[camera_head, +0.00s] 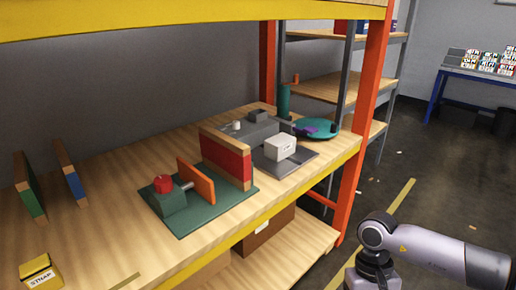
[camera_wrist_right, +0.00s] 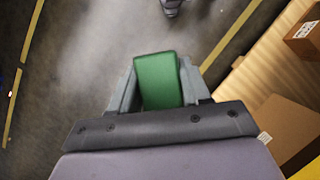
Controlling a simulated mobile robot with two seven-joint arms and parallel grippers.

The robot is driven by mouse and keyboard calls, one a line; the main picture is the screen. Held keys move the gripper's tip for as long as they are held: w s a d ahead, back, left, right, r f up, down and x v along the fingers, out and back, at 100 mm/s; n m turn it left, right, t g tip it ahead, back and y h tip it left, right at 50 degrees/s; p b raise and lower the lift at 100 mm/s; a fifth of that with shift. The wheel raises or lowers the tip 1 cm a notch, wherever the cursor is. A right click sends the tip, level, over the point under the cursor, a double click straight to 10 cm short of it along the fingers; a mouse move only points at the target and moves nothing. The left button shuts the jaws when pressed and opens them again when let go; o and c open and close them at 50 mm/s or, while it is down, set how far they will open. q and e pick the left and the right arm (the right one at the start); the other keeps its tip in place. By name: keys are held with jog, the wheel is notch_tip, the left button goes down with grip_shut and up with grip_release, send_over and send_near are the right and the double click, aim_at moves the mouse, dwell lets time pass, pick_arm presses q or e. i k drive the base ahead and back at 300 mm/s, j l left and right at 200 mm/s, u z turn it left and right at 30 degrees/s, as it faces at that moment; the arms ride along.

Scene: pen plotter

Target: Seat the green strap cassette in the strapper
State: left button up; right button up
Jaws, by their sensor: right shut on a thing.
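My right gripper (camera_wrist_right: 157,85) is shut on a green block-shaped thing, which looks like the green strap cassette (camera_wrist_right: 157,78). The block sits between the two grey fingers, above the floor. In the head view my right arm is at the lower right, and its gripper and the cassette are out of frame. My left gripper is in neither view. On the bench stand a green-based device (camera_head: 208,212) with a red knob and an orange plate, and behind it a grey machine (camera_head: 262,133) with a white block. I cannot tell which is the strapper.
A red wood-edged panel (camera_head: 226,160) stands between the two devices. Green (camera_head: 30,190) and blue (camera_head: 72,182) wood-edged panels stand at left. A yellow box marked STRAP (camera_head: 40,272) is at the front left. The orange post (camera_head: 361,130) rises at the bench's right end.

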aim_at(259, 120)
jog(key=u, duration=0.65)
jog(key=l+u, duration=0.2)
jog(key=u, duration=0.2)
jog(key=l+u, duration=0.25)
jog(key=u, duration=0.15)
jog(key=l+u, duration=0.45)
jog(key=l, duration=0.15)
jog(key=k+l+u, duration=0.1)
jog(key=l, duration=0.25)
jog(key=k+l+u, duration=0.15)
jog(key=l, duration=0.15)
jog(key=k+l+u, duration=0.1)
jog(key=l, duration=0.25)
jog(key=k+l+u, duration=0.15)
jog(key=l, duration=0.15)
jog(key=k+l, duration=0.15)
jog(key=l, duration=0.25)
jog(key=k+l, duration=0.15)
jog(key=l, duration=0.25)
jog(key=k+l, duration=0.15)
jog(key=l, duration=0.2)
jog(key=k+l, duration=0.15)
jog(key=l, duration=0.25)
jog(key=u, duration=0.05)
